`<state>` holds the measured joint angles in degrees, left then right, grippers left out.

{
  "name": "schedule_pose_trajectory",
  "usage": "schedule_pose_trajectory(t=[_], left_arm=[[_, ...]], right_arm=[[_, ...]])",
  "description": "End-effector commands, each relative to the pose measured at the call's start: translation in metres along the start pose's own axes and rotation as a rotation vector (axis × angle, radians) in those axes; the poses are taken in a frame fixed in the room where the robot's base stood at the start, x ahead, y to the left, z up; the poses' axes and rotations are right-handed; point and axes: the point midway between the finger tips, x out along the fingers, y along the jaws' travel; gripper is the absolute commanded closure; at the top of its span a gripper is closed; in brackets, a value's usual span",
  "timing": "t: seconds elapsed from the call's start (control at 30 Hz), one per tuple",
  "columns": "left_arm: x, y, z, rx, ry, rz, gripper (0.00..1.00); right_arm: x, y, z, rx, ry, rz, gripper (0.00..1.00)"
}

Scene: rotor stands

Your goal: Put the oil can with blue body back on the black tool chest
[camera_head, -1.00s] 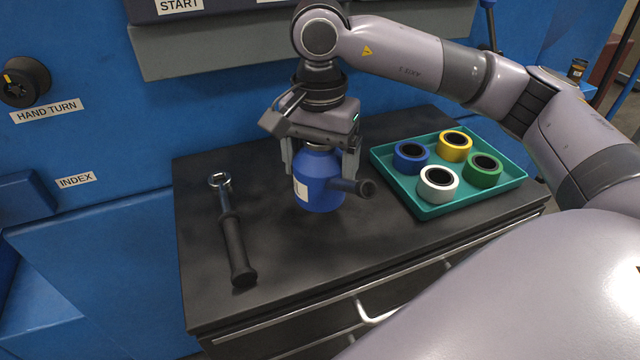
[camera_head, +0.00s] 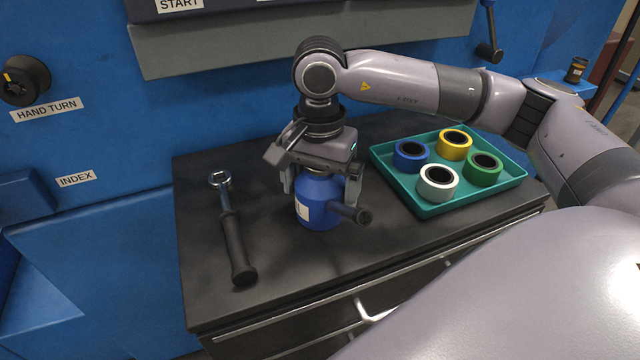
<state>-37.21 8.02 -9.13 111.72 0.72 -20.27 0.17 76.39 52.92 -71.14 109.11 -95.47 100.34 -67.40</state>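The oil can with blue body (camera_head: 313,195) is upright at the middle of the black tool chest (camera_head: 290,277), between the wrench and the tray. Its base appears to rest on the chest top. A dark spout or handle sticks out from it to the right. My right gripper (camera_head: 322,184) is above the can with one finger on each side of its upper body. The fingers look closed on the can's upper part; the gripper body hides the can's top. My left gripper is not in view.
A wrench with a black handle (camera_head: 236,247) lies left of the can. A teal tray (camera_head: 443,206) with several tape rolls, including a white one (camera_head: 438,183), is to the right. A blue machine (camera_head: 110,130) stands behind. The chest's front area is clear.

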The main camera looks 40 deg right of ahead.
Motion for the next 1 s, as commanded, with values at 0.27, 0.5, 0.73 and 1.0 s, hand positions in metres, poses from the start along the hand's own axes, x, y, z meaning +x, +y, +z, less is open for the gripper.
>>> schedule_pose_trajectory(t=[0.27, 0.5, 0.73, 1.0], left_arm=[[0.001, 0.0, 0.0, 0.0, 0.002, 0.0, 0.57], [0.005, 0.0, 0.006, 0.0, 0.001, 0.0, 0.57], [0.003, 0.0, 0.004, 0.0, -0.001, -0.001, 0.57], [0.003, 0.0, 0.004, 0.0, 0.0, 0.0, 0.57]], right_arm=[[-0.022, -0.001, 0.0, 0.0, 0.002, -0.005, 0.0], [-0.078, -0.001, 0.0, 0.0, 0.002, -0.006, 0.0], [-0.115, -0.001, 0.0, 0.0, 0.002, -0.002, 0.0], [-0.123, 0.0, 0.0, -0.001, 0.0, 0.001, 0.0]])
